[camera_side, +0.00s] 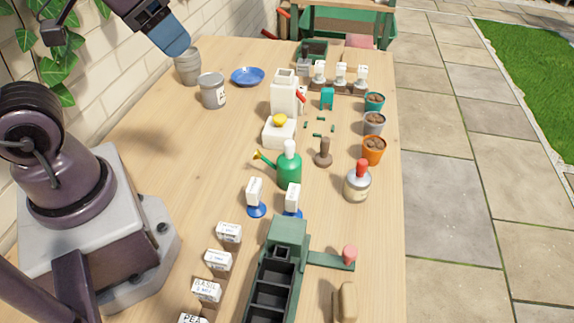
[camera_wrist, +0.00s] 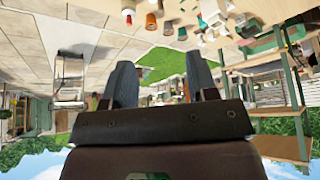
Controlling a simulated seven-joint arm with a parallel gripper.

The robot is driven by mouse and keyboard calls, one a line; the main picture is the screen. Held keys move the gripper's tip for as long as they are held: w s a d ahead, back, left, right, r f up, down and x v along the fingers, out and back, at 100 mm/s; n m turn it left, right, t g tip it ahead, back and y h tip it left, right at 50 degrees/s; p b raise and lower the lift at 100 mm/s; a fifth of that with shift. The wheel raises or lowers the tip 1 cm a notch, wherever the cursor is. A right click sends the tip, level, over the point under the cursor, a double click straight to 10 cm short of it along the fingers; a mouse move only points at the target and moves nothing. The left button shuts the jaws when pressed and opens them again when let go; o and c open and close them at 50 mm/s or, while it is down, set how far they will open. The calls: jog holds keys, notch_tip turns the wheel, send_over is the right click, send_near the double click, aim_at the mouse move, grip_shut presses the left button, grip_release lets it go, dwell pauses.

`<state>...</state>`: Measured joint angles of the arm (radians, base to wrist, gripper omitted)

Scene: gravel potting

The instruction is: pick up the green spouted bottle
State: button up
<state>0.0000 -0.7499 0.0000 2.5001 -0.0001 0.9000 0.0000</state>
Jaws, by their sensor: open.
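The green spouted bottle (camera_side: 289,173) stands upright near the middle of the wooden table in the side view. It has a white top, and a thin spout with a yellow tip points left. My gripper (camera_side: 172,42) is at the upper left of the side view, raised well away from the bottle and partly cut off by the top edge. In the wrist view my gripper (camera_wrist: 160,62) shows two blue-grey fingers spread apart with nothing between them. That view is upside down, and I cannot clearly make out the bottle in it.
Two white tags on blue bases (camera_side: 254,196) stand just in front of the bottle. A green compartment box (camera_side: 287,232) lies nearer. A brown tamper (camera_side: 323,154) and a red-topped jar (camera_side: 357,184) stand right; a white block (camera_side: 279,133) stands behind.

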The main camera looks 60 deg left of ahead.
aim_at(286, 150)
jog(key=w+a+f+m+g+y, duration=0.2)
jog(key=f+m+y, duration=0.45)
jog(key=f, duration=0.25)
jog(key=w+a+f+m+g+y, duration=0.1)
jog(key=a+f+m+g+y, duration=0.2)
jog(key=f+m+y, duration=0.35)
jog(key=w+d+f+m+t+h, duration=0.3)
jog(key=m+t, duration=0.1)
jog(key=m, duration=0.2)
jog(key=w+d+f+m+t+h, duration=0.2)
jog(key=w+d+f+m+t, duration=0.1)
jog(key=m, duration=0.4)
jog(key=w+d+f+m+t+h, duration=0.3)
jog(key=m+t, duration=0.2)
jog(key=m, duration=0.1)
jog(key=shift+w+f+m+h, duration=0.2)
jog(key=shift+f+m+h, duration=0.1)
jog(key=shift+f, duration=0.1)
jog(key=shift+w, duration=0.3)
jog(key=x, duration=0.7)
jog(key=shift+c, duration=0.3)
